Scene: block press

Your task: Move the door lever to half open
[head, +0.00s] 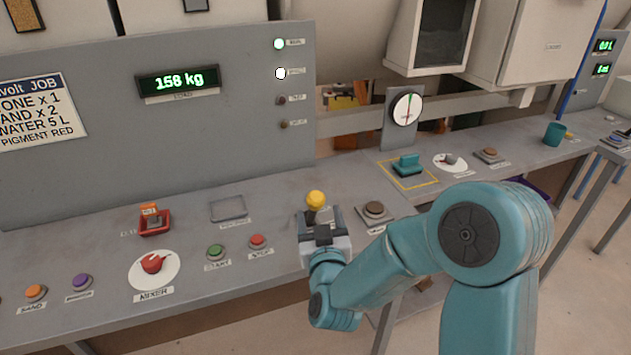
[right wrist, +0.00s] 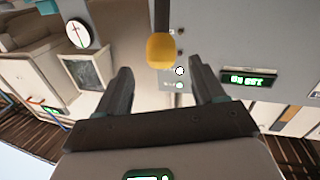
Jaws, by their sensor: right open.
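A lever with a round yellow knob (head: 315,199) stands on the grey console; I take it to be the door lever, though no label on it is readable. The knob also shows in the right wrist view (right wrist: 162,50) on a dark stem, lined up with the gap between my fingers. My right gripper (head: 320,222) is open, just in front of and below the knob in the head view. In the right wrist view its two dark fingers (right wrist: 160,82) are spread with nothing between them. The lever's base is hidden behind the gripper. My left gripper is not in view.
A brown button (head: 375,209) sits close to the right of the lever, and red (head: 257,241) and green (head: 216,251) buttons to its left. The mixer dial (head: 153,264) is further left. A teal-handled control (head: 407,165) and a gauge (head: 407,108) stand behind right.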

